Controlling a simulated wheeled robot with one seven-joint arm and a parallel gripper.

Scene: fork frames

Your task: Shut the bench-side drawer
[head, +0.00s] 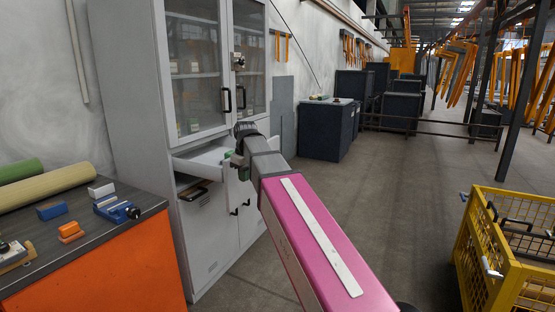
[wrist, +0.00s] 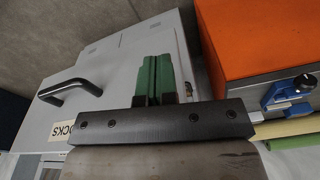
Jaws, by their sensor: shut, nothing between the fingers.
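The drawer (head: 203,160) is pulled out of the tall grey cabinet (head: 135,90), below its glass doors and on the side near the orange bench. My gripper (head: 237,166) is at the drawer's outer end and hides much of its front. In the wrist view my gripper (wrist: 154,62) has its green fingers together with nothing between them. A grey panel with a black handle (wrist: 70,92) and a partly hidden label lies beyond the fingers. I cannot tell whether the fingertips touch it.
The bench (head: 110,262) stands at the left, with rolls, blocks and a blue clamp (head: 117,210) on top. Lower cabinet doors with black handles sit below the drawer. A yellow mesh crate (head: 500,250) stands at the right. The floor between is clear.

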